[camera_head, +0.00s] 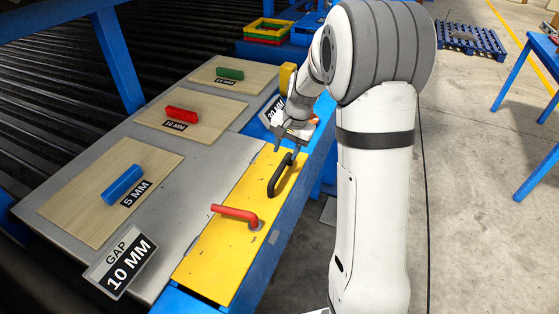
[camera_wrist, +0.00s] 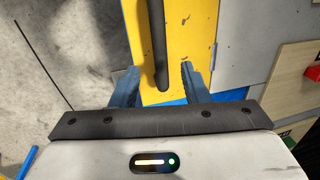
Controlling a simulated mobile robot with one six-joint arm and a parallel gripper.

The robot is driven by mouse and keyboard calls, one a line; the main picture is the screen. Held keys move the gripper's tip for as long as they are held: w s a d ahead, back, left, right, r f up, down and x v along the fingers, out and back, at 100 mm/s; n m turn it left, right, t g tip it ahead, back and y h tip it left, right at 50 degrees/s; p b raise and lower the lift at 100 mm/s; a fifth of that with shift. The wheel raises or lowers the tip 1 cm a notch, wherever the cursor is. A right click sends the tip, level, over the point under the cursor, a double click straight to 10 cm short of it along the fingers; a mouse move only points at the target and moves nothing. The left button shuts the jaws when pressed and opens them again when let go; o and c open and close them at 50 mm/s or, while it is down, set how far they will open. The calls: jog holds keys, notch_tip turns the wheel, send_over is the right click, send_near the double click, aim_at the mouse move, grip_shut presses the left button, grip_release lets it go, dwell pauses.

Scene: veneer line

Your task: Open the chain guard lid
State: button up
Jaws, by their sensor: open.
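The yellow chain guard lid (camera_head: 223,246) lies flat along the right edge of the grey table. It carries a black bar handle (camera_head: 279,178) at its far end and a red lever (camera_head: 236,213) nearer the front. My gripper (camera_head: 288,152) is open just above the far end of the black handle. In the wrist view the black handle (camera_wrist: 159,40) runs between the two open fingers of my gripper (camera_wrist: 159,72), with a gap on each side. The lid (camera_wrist: 190,35) shows beneath them. I cannot tell the exact height of the fingertips over the lid.
Blue (camera_head: 122,185), red (camera_head: 182,115) and green (camera_head: 230,73) blocks lie on wooden veneer sheets left of the lid. A "GAP 10 MM" sign (camera_head: 120,262) stands at the front. A yellow block (camera_head: 287,77) is behind my gripper.

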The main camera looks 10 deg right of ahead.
aim_at(281, 167)
jog(key=f, duration=0.4)
jog(key=a+f, duration=0.1)
jog(key=f, duration=0.2)
jog(key=shift+w+a+p, duration=0.1)
jog(key=shift+w+p, duration=0.3)
jog(key=shift+c, duration=0.2)
grip_shut()
